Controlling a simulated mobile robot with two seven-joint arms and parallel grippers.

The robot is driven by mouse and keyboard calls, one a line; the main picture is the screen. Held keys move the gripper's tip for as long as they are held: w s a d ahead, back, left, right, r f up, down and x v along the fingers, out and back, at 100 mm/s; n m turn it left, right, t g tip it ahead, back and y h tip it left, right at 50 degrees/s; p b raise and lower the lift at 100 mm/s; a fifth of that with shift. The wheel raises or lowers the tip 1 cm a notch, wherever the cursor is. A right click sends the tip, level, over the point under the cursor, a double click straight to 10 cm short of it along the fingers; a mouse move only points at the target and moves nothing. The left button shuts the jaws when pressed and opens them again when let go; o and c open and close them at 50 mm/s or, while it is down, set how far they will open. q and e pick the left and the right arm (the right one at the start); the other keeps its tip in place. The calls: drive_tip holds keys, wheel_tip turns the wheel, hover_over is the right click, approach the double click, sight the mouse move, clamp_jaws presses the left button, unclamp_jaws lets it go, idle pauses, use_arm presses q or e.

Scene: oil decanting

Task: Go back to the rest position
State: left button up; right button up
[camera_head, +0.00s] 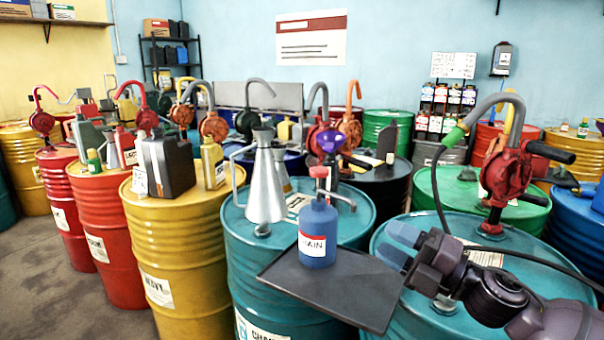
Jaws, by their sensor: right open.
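My right gripper (389,241) reaches in from the lower right over a teal drum (380,224). Its two blue-grey fingers are apart with nothing between them, and they point left. A blue bottle (318,252) labelled CHAIN, with a red top, stands upright on a dark tray (345,297) to the left of the fingers. A clear gap separates bottle and gripper in the picture. My left gripper is not in view.
A red hand pump (506,176) with a grey spout and black hose rises close behind my right arm. Several drums crowd the room; bare floor (60,285) shows lower left.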

drive_tip(key=s+d+f+m+t+h, duration=0.2)
drive_tip(key=d+f+m+h, duration=0.15)
drive_tip(key=f+m, duration=0.35)
drive_tip(key=s+d+f+m+t+h, duration=0.1)
drive_tip(key=d+f+m+h, duration=0.1)
drive_tip(key=f+m+h, duration=0.4)
drive_tip(key=s+d+f+m+t+h, duration=0.2)
drive_tip(key=d+f+m+h, duration=0.1)
drive_tip(key=f+m, duration=0.5)
drive_tip(key=s+d+f+m+g+h, duration=0.2)
drive_tip(key=s+f+m, duration=0.2)
drive_tip(key=s+f, duration=0.5)
drive_tip(key=s+d+f+m+g+h, duration=0.1)
drive_tip(key=s+f+m+g+h, duration=0.1)
drive_tip(key=s+f, duration=0.6)
drive_tip(key=s+m+g, duration=0.1)
drive_tip(key=s+m, duration=0.1)
drive_tip(key=s, duration=0.3)
drive_tip(key=shift+d+f+g+h+p, duration=0.3)
drive_tip(key=shift+d+f+h+p, duration=0.05)
drive_tip(key=shift+f+p, duration=0.05)
